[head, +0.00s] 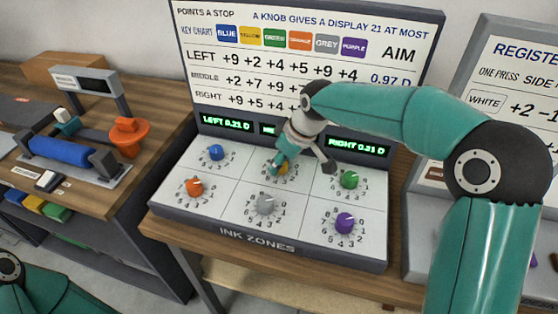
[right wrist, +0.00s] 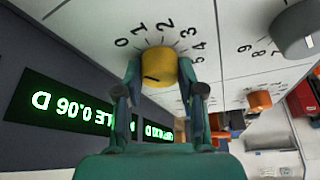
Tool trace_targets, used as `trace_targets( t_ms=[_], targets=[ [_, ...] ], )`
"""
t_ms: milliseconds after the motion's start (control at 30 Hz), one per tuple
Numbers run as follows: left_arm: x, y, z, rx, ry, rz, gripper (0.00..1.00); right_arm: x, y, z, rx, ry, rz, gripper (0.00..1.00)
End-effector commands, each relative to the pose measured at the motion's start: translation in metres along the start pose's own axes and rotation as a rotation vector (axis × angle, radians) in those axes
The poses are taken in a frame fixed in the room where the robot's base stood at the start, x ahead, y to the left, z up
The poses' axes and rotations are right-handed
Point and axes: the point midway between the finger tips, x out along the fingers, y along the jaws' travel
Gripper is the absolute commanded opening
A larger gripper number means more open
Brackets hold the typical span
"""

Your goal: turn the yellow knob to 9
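The yellow knob (right wrist: 158,68) sits on the sloped panel of the ink unit (head: 257,240), in the middle of the back row. In the head view my right gripper (head: 282,165) comes down over the knob (head: 283,170) and hides most of it. In the right wrist view the two fingertips (right wrist: 160,70) lie against opposite sides of the knob. Digits 0 to 5 show around its far side; the others are hidden. A short dark mark shows on its cap, but I cannot tell which digit it points to. My left gripper is out of view.
Blue (head: 216,152), orange (head: 194,187), grey (head: 266,204), purple (head: 345,222) and green (head: 349,179) knobs surround it. The left display (head: 227,123) and right display (head: 359,146) read 0.21 D. My arm partly covers the chart board (head: 300,60). A register unit (head: 520,70) stands at right.

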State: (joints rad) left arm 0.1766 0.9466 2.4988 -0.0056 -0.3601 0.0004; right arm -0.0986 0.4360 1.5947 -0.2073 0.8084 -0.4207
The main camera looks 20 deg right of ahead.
Motion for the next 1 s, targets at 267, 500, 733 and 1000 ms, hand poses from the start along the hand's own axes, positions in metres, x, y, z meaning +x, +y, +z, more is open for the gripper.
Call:
trace_targets(
  t_ms=[267, 500, 733, 1000],
  targets=[
    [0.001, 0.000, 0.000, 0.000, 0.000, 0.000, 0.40, 0.001, -0.002, -0.003, 0.001, 0.002, 0.003, 0.04],
    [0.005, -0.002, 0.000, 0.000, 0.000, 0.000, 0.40, 0.001, -0.001, -0.002, 0.053, 0.003, 0.025, 0.04],
    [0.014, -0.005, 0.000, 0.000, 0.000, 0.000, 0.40, 0.001, -0.001, -0.001, 0.178, 0.005, 0.080, 0.04],
    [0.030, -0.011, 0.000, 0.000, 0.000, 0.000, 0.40, 0.003, -0.002, -0.002, 0.402, 0.006, 0.172, 0.04]
  ],
)
